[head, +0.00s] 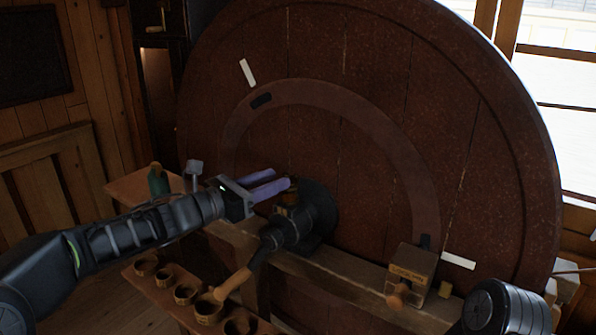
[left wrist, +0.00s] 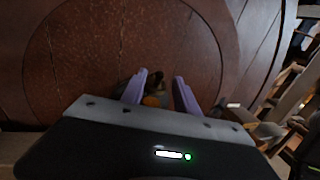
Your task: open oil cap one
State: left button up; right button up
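My left gripper (head: 281,179) has two purple fingers and reaches in from the left at the black hub (head: 312,215) in front of the big wheel. The fingers are apart. A small brass-brown cap (head: 287,200) sits on top of the hub, right by the lower fingertip; I take it for the oil cap. In the left wrist view the fingers (left wrist: 160,76) are spread, and a small dark and brass piece (left wrist: 155,85) shows in the gap between them. Whether a finger touches the cap I cannot tell. My right gripper is not in view.
A large red-brown wooden wheel (head: 370,70) fills the back. A wooden beam (head: 340,285) runs below the hub, with a wooden block and knob (head: 408,270) at its right. A rack with several round cups (head: 185,291) stands at lower left. A green bottle (head: 158,180) stands on a shelf.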

aim_at(288, 174)
pick_arm(q)
jog(key=p+x, duration=0.2)
jog(key=x, duration=0.4)
jog(key=shift+r, duration=0.1)
jog(key=shift+w+d, duration=0.35)
jog(key=shift+d, duration=0.05)
grip_shut()
